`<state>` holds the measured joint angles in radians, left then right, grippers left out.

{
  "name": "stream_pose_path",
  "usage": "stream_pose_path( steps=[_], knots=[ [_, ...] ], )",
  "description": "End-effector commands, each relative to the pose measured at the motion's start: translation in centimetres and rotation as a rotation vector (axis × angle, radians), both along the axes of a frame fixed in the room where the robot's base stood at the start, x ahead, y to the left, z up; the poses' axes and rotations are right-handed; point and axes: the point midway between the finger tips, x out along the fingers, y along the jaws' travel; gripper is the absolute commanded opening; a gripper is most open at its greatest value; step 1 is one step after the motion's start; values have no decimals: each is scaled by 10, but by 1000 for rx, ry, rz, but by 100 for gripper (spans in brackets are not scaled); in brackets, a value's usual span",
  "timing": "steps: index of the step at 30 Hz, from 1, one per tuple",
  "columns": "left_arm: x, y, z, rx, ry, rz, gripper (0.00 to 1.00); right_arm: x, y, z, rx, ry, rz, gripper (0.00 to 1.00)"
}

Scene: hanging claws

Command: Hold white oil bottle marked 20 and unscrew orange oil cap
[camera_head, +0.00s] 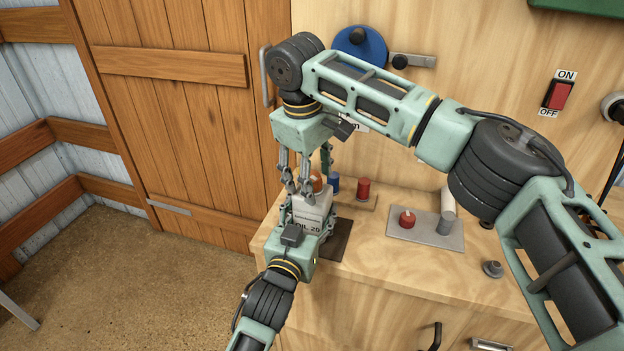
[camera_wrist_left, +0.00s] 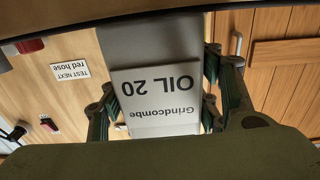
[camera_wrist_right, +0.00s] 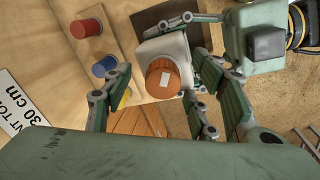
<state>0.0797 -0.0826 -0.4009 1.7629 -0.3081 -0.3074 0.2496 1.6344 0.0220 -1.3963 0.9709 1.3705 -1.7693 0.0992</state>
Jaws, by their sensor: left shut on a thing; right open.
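The white oil bottle (camera_head: 312,212), labelled OIL 20, stands upright on the workbench. Its label (camera_wrist_left: 158,95) shows upside down in the left wrist view. My left gripper (camera_head: 308,220) comes from the front, shut around the bottle's body. The orange cap (camera_wrist_right: 163,78) is on top of the bottle and carries a small white mark; in the head view it (camera_head: 316,184) is partly hidden by fingers. My right gripper (camera_wrist_right: 162,95) comes down from above, open, with its fingers on either side of the cap. I cannot tell whether they touch it.
Beside the bottle, a wooden strip holds a blue cap (camera_head: 334,184) and a red cap (camera_head: 363,188). A dark mat (camera_head: 336,240) lies by the bottle. To the right is a metal plate (camera_head: 425,232) with a red knob and a cylinder. The bench front is mostly clear.

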Motion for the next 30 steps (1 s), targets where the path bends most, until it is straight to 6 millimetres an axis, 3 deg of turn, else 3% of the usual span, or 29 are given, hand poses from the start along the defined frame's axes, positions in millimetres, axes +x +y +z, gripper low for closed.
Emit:
stream_pose_path(
  steps=[9, 23, 30],
  knots=[
    [0, 0, 0, 0, 0, 1, 0, -1, 1, -1, 1, 3, -526, 53],
    [0, 0, 0, 0, 0, 1, 0, 0, 0, 0, 2, 1, -647, 53],
    [0, 0, 0, 1, 0, 1, 0, -1, 2, -1, 3, 6, -1055, 53]
  ],
)
